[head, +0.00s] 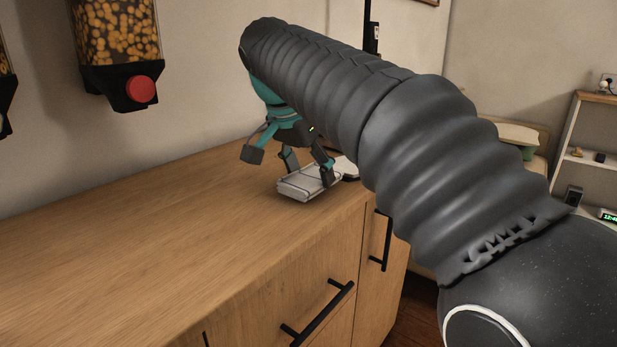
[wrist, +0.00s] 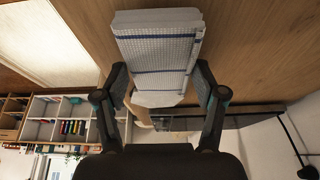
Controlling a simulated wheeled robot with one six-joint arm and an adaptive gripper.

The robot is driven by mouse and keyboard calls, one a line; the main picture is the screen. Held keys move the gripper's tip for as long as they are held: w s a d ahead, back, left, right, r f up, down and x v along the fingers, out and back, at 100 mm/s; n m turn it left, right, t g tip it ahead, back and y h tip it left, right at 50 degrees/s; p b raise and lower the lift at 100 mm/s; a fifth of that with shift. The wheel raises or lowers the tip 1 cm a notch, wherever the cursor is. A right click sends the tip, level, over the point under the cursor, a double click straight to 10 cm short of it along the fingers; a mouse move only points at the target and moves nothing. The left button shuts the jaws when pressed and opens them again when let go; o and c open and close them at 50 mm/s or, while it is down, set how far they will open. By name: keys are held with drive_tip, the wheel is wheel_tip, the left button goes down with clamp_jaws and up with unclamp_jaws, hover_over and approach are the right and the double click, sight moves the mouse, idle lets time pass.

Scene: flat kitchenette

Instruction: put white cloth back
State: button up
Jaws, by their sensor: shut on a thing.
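The white cloth (head: 304,183) is a folded, flat bundle at the far end of the wooden counter, near its front edge. In the wrist view the cloth (wrist: 158,52) shows a fine check with dark blue stripes. My gripper (head: 305,172) reaches down over it, with a finger on each side. In the wrist view my gripper (wrist: 162,88) has its fingers closed against the cloth's near part. I cannot tell whether the cloth rests on the counter or hangs just above it. My arm hides part of the area behind it.
The wooden counter (head: 150,240) is clear to the left of the cloth. Food dispensers, one with a red knob (head: 141,89), hang on the wall at the upper left. Black handles (head: 318,314) stick out from the counter's front. A shelf (head: 590,125) stands at the far right.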

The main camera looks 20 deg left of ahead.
drive_tip(key=shift+f, duration=0.4)
drive_tip(key=shift+f, duration=0.1)
drive_tip(key=o, duration=1)
drive_tip(key=p+v, duration=0.3)
drive_tip(key=v, duration=0.9)
